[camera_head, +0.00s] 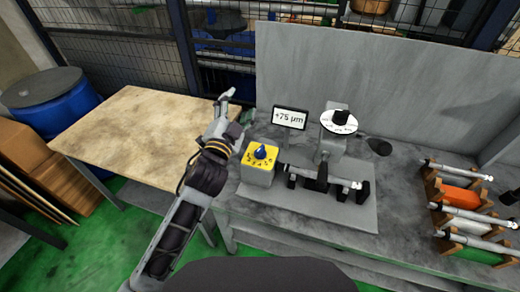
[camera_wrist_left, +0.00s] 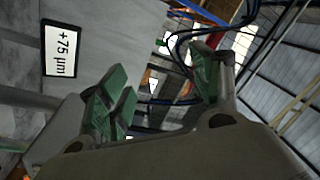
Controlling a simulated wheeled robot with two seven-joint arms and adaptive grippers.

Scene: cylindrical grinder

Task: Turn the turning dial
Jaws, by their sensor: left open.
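A yellow-topped box with a blue knob (camera_head: 260,152) and numbers around it stands on the grey bench. Behind and to its right, a white round dial with a black knob (camera_head: 340,119) sits on top of the grinder fixture. A display (camera_head: 290,118) reads +75 µm; it also shows tilted in the left wrist view (camera_wrist_left: 61,49). My left gripper (camera_head: 229,96) is raised left of and behind the yellow box, apart from both dials. In the left wrist view its green-padded fingers (camera_wrist_left: 158,88) are spread with nothing between them. My right gripper does not show.
The grinder fixture holds a horizontal shaft (camera_head: 325,177). A rack (camera_head: 455,215) with several shafts and coloured blocks stands at the right. A grey panel (camera_head: 370,85) closes the bench's back. A wooden table (camera_head: 125,130) at the left is bare; a blue barrel (camera_head: 45,105) stands beyond.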

